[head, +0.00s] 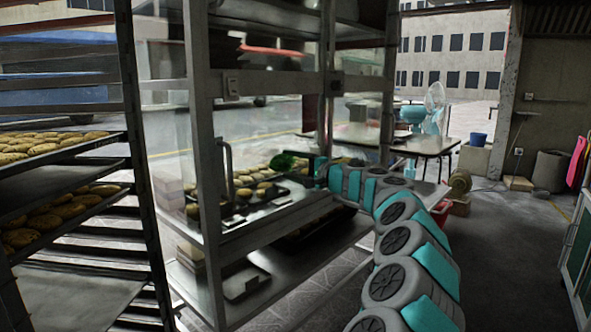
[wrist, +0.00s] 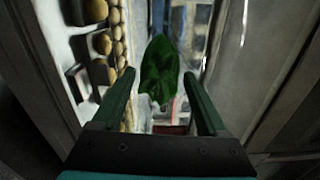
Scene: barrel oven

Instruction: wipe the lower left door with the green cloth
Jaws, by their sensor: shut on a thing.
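The green cloth (head: 284,161) is a dark green crumpled piece at the end of my arm, in front of the glass-sided cabinet. My gripper (head: 311,172) is shut on it. In the wrist view the cloth (wrist: 160,70) lies between the two fingers and juts out past their tips. A vertical door handle (head: 228,168) shows on the cabinet's left part. Glass around it is clear, with trays behind. From these views I cannot tell whether the cloth touches the glass, nor exactly where the lower left door's edges are.
Trays of round buns (head: 258,183) sit inside the cabinet. A rack with loaded trays (head: 60,150) stands close on the left. A table (head: 425,143) and a blue bucket (head: 477,139) are farther back. Open floor (head: 510,240) lies to the right of my arm.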

